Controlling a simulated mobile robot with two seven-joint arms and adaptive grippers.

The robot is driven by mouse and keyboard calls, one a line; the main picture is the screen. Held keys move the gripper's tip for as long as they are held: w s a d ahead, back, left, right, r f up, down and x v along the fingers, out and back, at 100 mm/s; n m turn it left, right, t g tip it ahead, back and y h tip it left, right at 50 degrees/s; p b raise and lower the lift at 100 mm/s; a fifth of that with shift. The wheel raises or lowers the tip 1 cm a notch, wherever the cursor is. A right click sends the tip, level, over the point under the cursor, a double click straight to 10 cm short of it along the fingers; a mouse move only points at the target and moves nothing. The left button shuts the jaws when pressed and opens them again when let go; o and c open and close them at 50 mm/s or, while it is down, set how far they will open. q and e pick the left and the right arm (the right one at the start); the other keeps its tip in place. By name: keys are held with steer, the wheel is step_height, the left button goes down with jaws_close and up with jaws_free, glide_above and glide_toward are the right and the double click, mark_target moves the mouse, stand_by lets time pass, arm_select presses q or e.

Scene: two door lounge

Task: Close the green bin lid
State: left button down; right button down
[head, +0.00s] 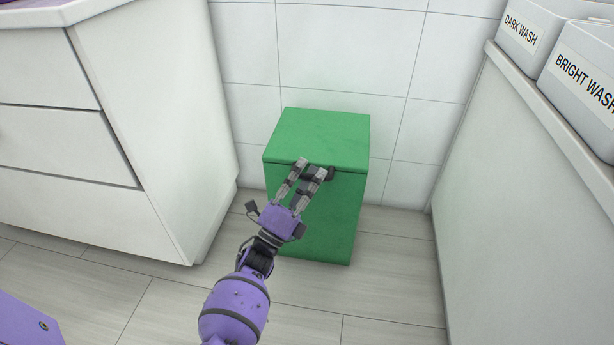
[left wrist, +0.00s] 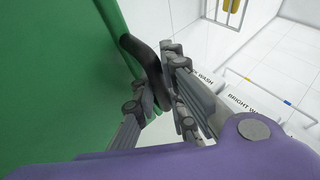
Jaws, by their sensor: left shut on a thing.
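The green bin (head: 330,215) stands on the floor against the tiled wall. Its green lid (head: 322,135) lies flat on top, with a thin seam along the front edge. A dark handle (head: 331,172) sits at the lid's front edge; it shows large in the left wrist view (left wrist: 143,62). My left gripper (head: 315,170) is in front of the bin's upper front, its fingers shut on the dark handle. The fingers hide part of the handle and the lid's front edge. My right gripper is in neither view.
A white drawer cabinet (head: 130,130) stands on the left of the bin. A white counter (head: 520,200) on the right carries boxes labelled DARK WASH (head: 522,38) and BRIGHT WASH (head: 580,85). The floor (head: 390,285) between them is clear.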

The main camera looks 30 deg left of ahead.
arm_select(q)
steer(key=shift+s+f, duration=0.2)
steer(key=shift+f, duration=0.35)
steer(key=c, duration=1.8)
jaws_free()
steer(key=shift+r, duration=0.15)
steer(key=v, duration=0.8)
